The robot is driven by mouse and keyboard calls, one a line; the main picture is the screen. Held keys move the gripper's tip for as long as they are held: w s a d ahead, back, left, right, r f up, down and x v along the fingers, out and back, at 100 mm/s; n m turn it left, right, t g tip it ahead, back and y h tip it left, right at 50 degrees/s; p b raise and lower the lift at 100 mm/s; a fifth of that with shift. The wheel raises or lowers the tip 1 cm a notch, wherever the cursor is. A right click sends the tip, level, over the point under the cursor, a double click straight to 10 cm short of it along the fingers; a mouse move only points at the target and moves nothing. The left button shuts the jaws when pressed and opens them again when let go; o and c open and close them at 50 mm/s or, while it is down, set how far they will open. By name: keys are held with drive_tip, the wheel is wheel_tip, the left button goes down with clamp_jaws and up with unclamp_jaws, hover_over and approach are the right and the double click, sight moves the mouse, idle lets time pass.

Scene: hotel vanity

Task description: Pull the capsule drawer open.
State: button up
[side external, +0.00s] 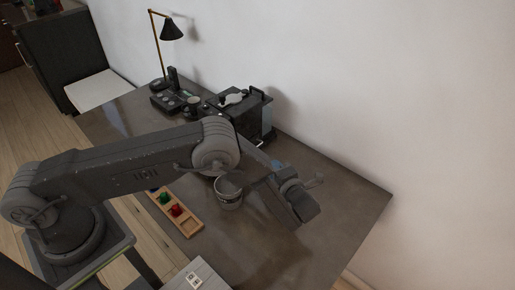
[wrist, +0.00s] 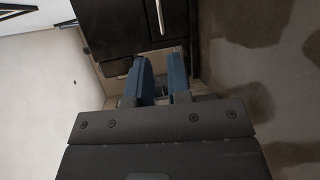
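The black coffee machine (side external: 238,108) stands on the vanity against the wall in the side view. In the wrist view a black drawer front (wrist: 112,26) fills the top middle, with a silver bar handle (wrist: 160,14) on it. I take this as the capsule drawer; no gap shows it open. My gripper (wrist: 161,72) has two blue fingers set apart with nothing between them. The handle lies ahead of the gap, apart from the fingertips. In the side view the fingers are hard to make out beside my arm links.
A wooden tray (side external: 190,228) with coloured capsules and a metal cup (side external: 228,196) stand near my arm. A desk lamp (side external: 171,32) and a black organiser (side external: 172,103) are at the back left. The right part of the tabletop (side external: 345,195) is clear.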

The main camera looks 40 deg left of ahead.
drive_tip(key=x, duration=1.3)
drive_tip(key=shift+c, duration=0.5)
clamp_jaws()
